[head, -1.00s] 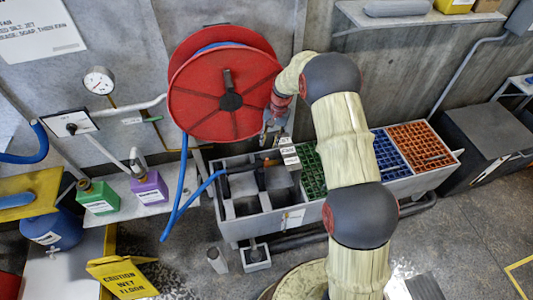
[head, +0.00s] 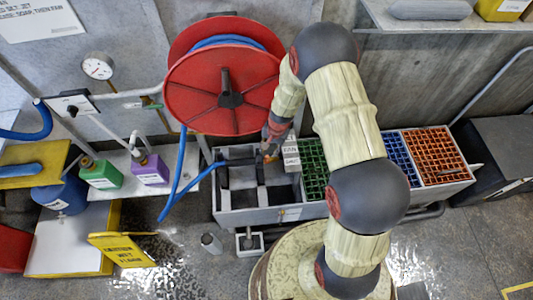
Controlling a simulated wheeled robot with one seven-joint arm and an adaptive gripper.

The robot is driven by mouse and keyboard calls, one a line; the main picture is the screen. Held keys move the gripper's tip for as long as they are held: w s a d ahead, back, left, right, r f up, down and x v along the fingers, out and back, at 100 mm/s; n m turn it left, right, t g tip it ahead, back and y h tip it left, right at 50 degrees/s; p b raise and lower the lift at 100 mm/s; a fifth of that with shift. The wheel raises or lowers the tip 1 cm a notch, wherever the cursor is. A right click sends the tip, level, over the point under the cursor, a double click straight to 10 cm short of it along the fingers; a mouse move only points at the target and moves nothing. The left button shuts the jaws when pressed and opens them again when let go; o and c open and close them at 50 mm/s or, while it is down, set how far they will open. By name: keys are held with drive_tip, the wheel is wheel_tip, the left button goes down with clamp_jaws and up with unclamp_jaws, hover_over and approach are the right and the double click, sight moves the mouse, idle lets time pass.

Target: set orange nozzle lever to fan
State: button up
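The spray nozzle (head: 238,161) is a dark shape at the end of the blue hose, over the left part of the grey trough. A small orange spot (head: 268,157), which may be the nozzle lever, shows at its right end. My gripper (head: 269,149) reaches down from the upper right and is right at this spot. It is too small and overlapped to tell whether the fingers touch the lever or are open or shut. The lever's setting cannot be read. Small white label plates (head: 291,155) stand just right of the gripper.
A red hose reel (head: 222,92) is close behind and left of my gripper. The grey trough (head: 260,216) holds green, blue and orange crates (head: 432,156) at right. Green (head: 101,175) and purple (head: 150,172) bottles stand left. A yellow wet-floor sign (head: 122,248) is on the floor.

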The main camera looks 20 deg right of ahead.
sight(267, 160)
drive_tip(key=shift+w+a+f+b, duration=0.1)
drive_tip(key=shift+w+f+b, duration=0.2)
drive_tip(key=shift+f, duration=1)
drive_tip(key=shift+w+a+f+b, duration=0.15)
drive_tip(key=shift+f+b, duration=0.2)
drive_tip(key=shift+f, duration=0.9)
drive_tip(key=shift+w+a+f+b, duration=0.1)
drive_tip(key=shift+f+b, duration=0.25)
drive_tip(key=shift+f, duration=0.95)
drive_tip(key=shift+c, duration=1.3)
drive_tip(key=c, duration=0.4)
clamp_jaws()
